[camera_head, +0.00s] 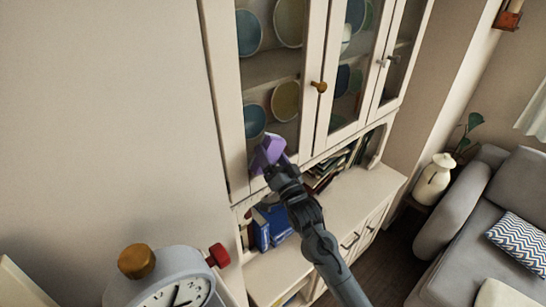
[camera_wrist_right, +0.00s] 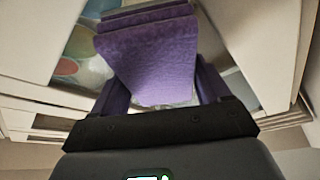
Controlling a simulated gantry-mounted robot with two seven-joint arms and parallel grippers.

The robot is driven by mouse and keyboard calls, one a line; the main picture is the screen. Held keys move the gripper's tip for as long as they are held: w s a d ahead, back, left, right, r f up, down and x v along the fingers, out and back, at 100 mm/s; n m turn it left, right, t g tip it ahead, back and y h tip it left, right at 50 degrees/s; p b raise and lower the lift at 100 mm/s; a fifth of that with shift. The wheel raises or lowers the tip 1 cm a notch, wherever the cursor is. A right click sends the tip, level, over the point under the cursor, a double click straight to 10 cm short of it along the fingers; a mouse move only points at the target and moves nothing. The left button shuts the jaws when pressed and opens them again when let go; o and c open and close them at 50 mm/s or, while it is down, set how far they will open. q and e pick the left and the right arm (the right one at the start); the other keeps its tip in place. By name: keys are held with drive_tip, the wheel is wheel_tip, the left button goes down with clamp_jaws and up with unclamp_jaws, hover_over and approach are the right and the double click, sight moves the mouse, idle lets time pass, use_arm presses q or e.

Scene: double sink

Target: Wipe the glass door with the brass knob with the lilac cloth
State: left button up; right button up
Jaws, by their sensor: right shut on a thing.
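The glass door with the brass knob (camera_head: 319,87) is the left door of the cream cabinet, and its glass pane (camera_head: 264,97) shows plates behind it. My right gripper (camera_head: 277,171) is shut on the lilac cloth (camera_head: 268,152) at the lower part of this door. The cloth is folded and overlaps the lower pane and frame; I cannot tell whether it touches the glass. In the right wrist view the cloth (camera_wrist_right: 150,58) sticks out from between the fingers (camera_wrist_right: 160,100) and hides part of the door. My left gripper is not in view.
Other glass doors, one with a silver knob (camera_head: 383,63), are to the right. Below are books (camera_head: 323,172), blue boxes (camera_head: 270,226) and a counter (camera_head: 350,205). An alarm clock (camera_head: 175,285) is at the lower left, a grey sofa (camera_head: 490,215) at the right.

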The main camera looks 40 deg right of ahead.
sight(282, 152)
drive_tip(key=shift+d, duration=1.85)
drive_tip(key=shift+w+d+p, duration=0.1)
drive_tip(key=shift+d+p, duration=0.2)
drive_tip(key=shift+d, duration=1.85)
drive_tip(key=shift+d+r, duration=0.1)
drive_tip(key=shift+d, duration=0.05)
drive_tip(key=shift+a+p, duration=0.4)
drive_tip(key=shift+a, duration=0.2)
drive_tip(key=shift+a+p, duration=0.4)
drive_tip(key=shift+a, duration=1.3)
